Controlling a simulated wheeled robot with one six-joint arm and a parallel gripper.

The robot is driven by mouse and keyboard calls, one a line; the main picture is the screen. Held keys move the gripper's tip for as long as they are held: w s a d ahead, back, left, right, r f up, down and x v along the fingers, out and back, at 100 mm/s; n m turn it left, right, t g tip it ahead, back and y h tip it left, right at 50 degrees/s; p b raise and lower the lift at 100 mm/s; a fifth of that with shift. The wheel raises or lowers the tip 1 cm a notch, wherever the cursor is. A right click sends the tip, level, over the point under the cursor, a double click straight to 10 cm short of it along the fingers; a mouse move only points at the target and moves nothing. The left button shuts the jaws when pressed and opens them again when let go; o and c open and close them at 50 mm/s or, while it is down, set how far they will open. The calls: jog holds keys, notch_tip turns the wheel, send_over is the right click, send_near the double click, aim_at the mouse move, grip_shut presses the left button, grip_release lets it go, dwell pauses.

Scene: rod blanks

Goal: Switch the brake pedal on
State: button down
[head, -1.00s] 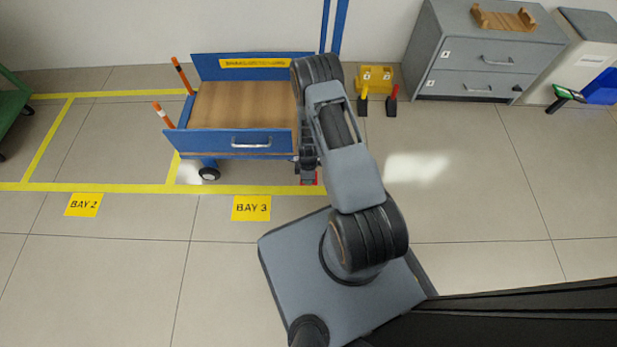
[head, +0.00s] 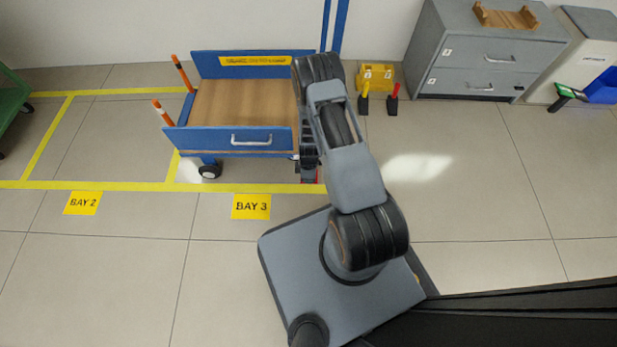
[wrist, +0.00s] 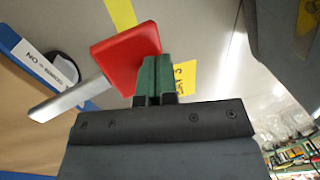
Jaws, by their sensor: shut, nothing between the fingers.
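The brake pedal shows in the wrist view as a red pad (wrist: 126,58) on a flat silver lever (wrist: 70,100), beside the blue cart (wrist: 22,62). A white label on the cart appears to read "DOWN = ON". My gripper (wrist: 155,72) is shut and empty, its green fingertips overlapping the pad's edge in the picture. I cannot tell whether they touch it. In the head view the cart (head: 190,142) stands in bay 3, and my arm hides its right end.
A yellow caddy (head: 375,76) with yellow- and red-handled items stands behind my arm. A grey drawer cabinet (head: 470,70) is at the back right. A green cart (head: 12,105) is at the left edge. Open tiled floor lies to the right.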

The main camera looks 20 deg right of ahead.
jog(key=s+a+r+p, duration=0.1)
jog(key=s+r+p, duration=0.1)
jog(key=r, duration=0.4)
jog(key=s+r+p, duration=0.1)
jog(key=r+p, duration=0.3)
jog(key=r, duration=0.3)
jog(key=shift+s+a+r, duration=0.15)
jog(key=shift+s+a, duration=0.2)
jog(key=shift+r, duration=0.1)
